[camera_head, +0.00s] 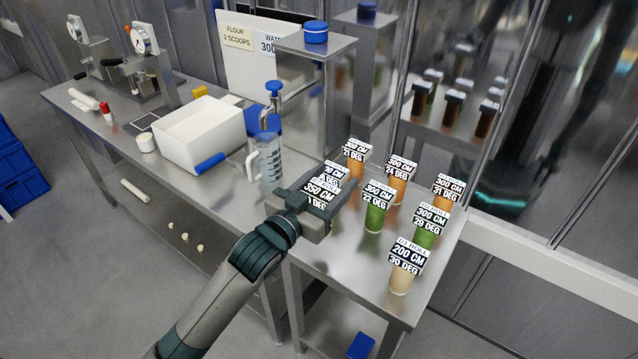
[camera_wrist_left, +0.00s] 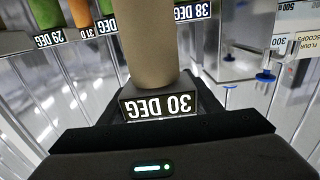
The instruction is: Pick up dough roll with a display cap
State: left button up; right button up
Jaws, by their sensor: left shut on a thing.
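My left gripper (camera_head: 320,203) is at the left end of the group of capped dough rolls on the steel table. It is shut on a beige dough roll (camera_wrist_left: 150,45), whose black and white display cap (camera_wrist_left: 158,105) reads 30 DEG in the left wrist view. In the head view a cap (camera_head: 319,190) reading 350 CM shows at the fingers, its lower line partly covered; the roll under it is hidden. I cannot tell if it is clear of the table. Another beige roll (camera_head: 400,280) stands at the front right. My right gripper is not in view.
Close by stand a green roll (camera_head: 375,215), another green roll (camera_head: 427,237) and several orange ones, all capped. A measuring jug (camera_head: 268,160) is left of the gripper. A white bin (camera_head: 200,133) stands farther left. A glass wall runs behind the table.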

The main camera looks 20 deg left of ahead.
pick_arm(q)
jog(key=s+d+r, duration=0.2)
jog(key=s+d, duration=0.1)
jog(key=shift+d+r+b, duration=0.25)
jog(key=shift+r+b, duration=0.05)
jog(key=shift+r, duration=0.1)
jog(key=s+a+f+n+y, duration=0.2)
jog(key=a+y, duration=0.1)
jog(key=a, duration=0.2)
jog(key=s+a+f+n+t+y+b, duration=0.1)
jog(key=s+a+f+n+y, duration=0.1)
jog(key=a, duration=0.3)
jog(key=shift+s+a+y, duration=0.4)
jog(key=shift+s+y, duration=0.15)
jog(key=shift+y, duration=0.05)
jog(key=shift+f, duration=0.1)
